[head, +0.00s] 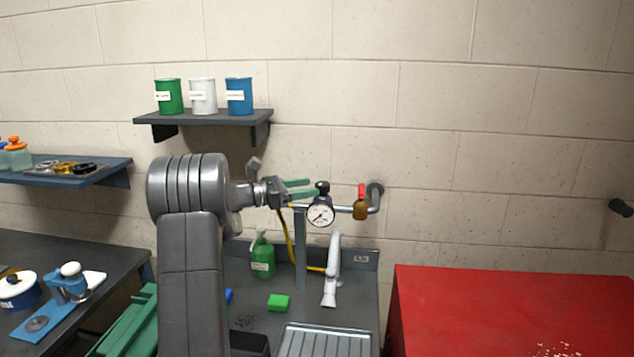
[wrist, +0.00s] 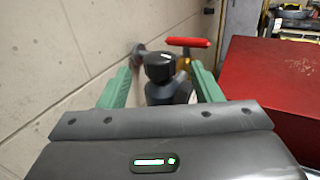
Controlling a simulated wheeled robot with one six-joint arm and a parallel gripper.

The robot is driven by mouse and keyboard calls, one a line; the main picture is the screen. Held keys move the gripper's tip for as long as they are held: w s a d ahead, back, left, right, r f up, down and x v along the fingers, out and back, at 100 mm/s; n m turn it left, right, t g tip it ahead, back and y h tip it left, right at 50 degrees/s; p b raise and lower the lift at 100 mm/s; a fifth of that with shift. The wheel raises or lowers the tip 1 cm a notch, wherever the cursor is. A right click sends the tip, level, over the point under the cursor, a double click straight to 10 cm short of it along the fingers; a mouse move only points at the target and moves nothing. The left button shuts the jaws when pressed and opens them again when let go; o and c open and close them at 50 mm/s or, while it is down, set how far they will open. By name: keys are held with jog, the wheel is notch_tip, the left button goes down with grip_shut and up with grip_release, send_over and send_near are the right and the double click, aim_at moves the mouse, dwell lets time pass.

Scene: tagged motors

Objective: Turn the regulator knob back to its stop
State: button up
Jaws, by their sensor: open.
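My gripper (head: 308,188) has green fingers pointing right toward the knob in the head view. In the wrist view the knob (wrist: 160,67) stands between the two open green fingers of my gripper (wrist: 163,85), with a visible gap on each side. Whether the fingertips reach past the knob is hard to tell. The knob's lower body is partly hidden by my gripper's front edge in the wrist view.
A valve with a red handle (head: 361,191) sits on the pipe right of the gauge, close beyond the knob. A red cabinet (head: 480,310) stands to the right. Below are a green bottle (head: 262,256), a green sponge (head: 279,302) and a white brush (head: 332,270). A shelf (head: 205,118) holds cans above.

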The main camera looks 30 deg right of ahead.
aim_at(317, 186)
jog(key=shift+p+x, duration=0.4)
jog(key=shift+x, duration=1.55)
jog(key=c, duration=1)
jog(key=n+t+b, duration=0.1)
jog(key=t+b, duration=0.1)
jog(key=b, duration=0.1)
jog(key=shift+s+f+n+t, duration=0.2)
jog(key=shift+n+t, duration=0.2)
jog(key=shift+r+n+t+b, duration=0.2)
jog(key=shift+n+t+b, duration=0.55)
jog(key=shift+t, duration=0.35)
jog(key=o, duration=1)
